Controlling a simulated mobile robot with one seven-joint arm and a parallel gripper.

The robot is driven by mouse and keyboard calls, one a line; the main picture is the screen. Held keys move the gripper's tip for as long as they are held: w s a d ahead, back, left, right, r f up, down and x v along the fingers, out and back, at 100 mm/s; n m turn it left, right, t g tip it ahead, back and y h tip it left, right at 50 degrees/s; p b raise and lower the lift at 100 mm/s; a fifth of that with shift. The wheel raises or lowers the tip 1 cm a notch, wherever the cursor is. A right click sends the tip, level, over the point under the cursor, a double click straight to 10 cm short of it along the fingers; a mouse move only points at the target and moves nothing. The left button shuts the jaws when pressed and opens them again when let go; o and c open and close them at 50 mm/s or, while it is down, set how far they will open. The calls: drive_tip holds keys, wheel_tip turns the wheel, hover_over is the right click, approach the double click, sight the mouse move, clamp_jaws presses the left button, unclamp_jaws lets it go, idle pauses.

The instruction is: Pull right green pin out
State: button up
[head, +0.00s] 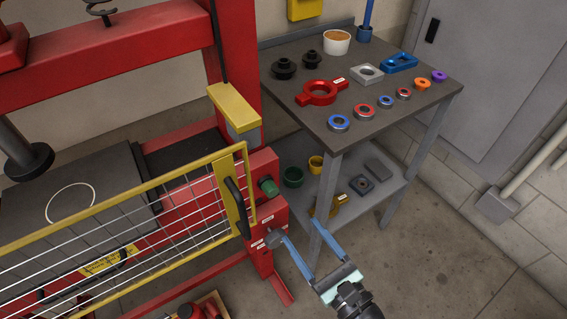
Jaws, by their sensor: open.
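The right green pin (268,187) shows as a dark green knob sticking out of the right side of the red press frame (262,163), just right of the yellow guard's edge. Its shaft is hidden in the frame. My gripper (300,232) comes up from the bottom with its two long blue fingers spread apart and nothing between them. The fingertips are below and to the right of the green pin, apart from it. The left fingertip is close to a grey round knob (274,238) lower on the frame; I cannot tell whether they touch.
A yellow-framed mesh guard (170,198) with a black handle (237,207) stands left of the pin. A grey workbench (345,143) with rings and a red tool (322,92) is at the right; its front leg (327,200) is near my fingers. The floor at lower right is clear.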

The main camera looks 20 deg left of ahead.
sight(274, 194)
drive_tip(key=b+x, duration=0.2)
drive_tip(key=x, duration=1.1)
drive_tip(key=shift+s, duration=0.1)
clamp_jaws()
idle(1.0)
